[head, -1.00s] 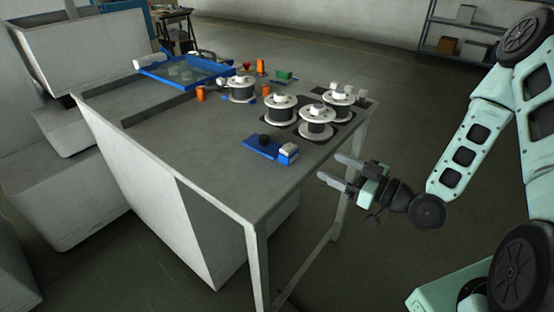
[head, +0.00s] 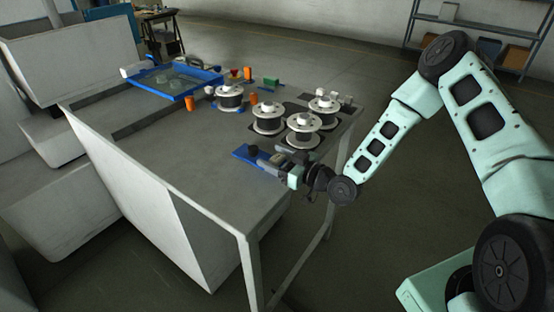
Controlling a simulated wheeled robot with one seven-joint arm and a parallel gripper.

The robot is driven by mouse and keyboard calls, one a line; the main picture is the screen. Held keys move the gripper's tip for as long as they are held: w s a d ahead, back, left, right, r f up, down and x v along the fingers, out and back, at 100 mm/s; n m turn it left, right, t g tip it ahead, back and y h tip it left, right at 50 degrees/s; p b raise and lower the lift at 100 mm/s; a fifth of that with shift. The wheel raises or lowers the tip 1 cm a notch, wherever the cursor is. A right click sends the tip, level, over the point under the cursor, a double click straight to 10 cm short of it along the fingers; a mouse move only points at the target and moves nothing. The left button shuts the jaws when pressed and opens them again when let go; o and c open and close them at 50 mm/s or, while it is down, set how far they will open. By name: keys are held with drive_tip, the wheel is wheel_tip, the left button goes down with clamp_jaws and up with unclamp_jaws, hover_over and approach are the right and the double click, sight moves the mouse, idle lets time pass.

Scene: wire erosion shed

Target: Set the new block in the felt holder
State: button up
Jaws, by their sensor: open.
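A blue holder (head: 241,154) lies flat near the front right edge of the bench, with a black knob (head: 252,149) on it. A pale block stood at the holder's right end a second ago; now my gripper largely covers that spot. My gripper (head: 272,162) is open, its fingers over the right part of the holder and pointing left. I cannot tell whether the fingers straddle the pale block or touch it. I cannot tell which block is the new one; felt is not distinguishable at this size.
Several wire spools, one (head: 304,131) close behind my gripper, stand on the bench (head: 180,150). Orange cylinders, a green block (head: 270,83) and a blue tray (head: 178,93) lie farther back. The bench's front left is clear. A shelf rack (head: 470,35) stands behind.

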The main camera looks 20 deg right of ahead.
drive_tip(key=shift+w+a, duration=0.4)
drive_tip(key=shift+w, duration=0.1)
drive_tip(key=c, duration=1.2)
drive_tip(key=shift+o, duration=0.2)
drive_tip(key=shift+r, duration=0.15)
